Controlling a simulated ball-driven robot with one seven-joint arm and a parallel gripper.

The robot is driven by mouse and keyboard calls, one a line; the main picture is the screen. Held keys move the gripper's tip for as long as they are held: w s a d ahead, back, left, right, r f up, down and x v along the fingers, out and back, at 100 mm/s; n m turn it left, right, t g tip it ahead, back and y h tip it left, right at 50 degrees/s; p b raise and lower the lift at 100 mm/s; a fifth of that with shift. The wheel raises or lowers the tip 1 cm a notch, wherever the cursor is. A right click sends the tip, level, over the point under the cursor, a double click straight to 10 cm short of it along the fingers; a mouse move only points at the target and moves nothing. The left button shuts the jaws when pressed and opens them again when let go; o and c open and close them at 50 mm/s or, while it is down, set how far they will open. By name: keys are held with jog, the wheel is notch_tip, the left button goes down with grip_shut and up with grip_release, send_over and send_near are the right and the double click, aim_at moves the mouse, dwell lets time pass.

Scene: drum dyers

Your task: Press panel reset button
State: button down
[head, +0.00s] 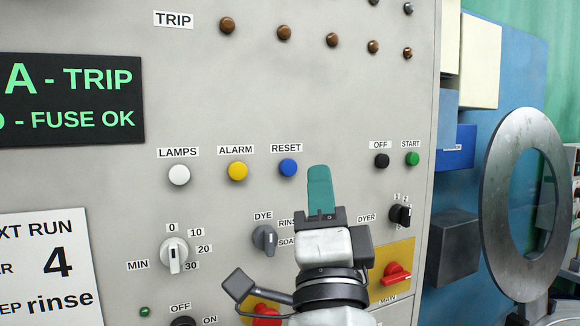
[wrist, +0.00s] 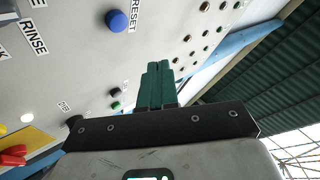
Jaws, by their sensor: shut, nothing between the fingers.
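The blue RESET button (head: 288,167) sits on the grey panel (head: 330,100) under its RESET label, between the yellow ALARM button and the black OFF button. It also shows in the wrist view (wrist: 117,21) at the upper left of the fingers. My gripper (head: 320,172) has green fingers held together, pointing up in the head view, with nothing between them. The fingertips lie just right of the blue button in the picture; I see no contact. In the wrist view my gripper (wrist: 158,66) is shut, and the button stands clear of it.
The yellow ALARM button (head: 238,171) and white LAMPS button (head: 179,174) are to the left. The black OFF button (head: 382,160) and green START button (head: 412,158) are to the right. Dial knobs (head: 264,239) and a red MAIN switch (head: 396,273) stick out lower down.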

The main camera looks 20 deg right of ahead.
aim_at(289, 168)
jog(key=w+b, duration=0.2)
jog(key=w, duration=0.3)
jog(key=shift+w, duration=0.25)
jog(key=shift+w+f+b, duration=0.1)
jog(key=shift+w+b, duration=0.1)
jog(key=shift+b, duration=0.45)
dwell(1.4)
jog(key=shift+w+b, duration=0.7)
jog(key=shift+b, duration=0.15)
dwell(1.0)
jog(key=shift+s, duration=0.9)
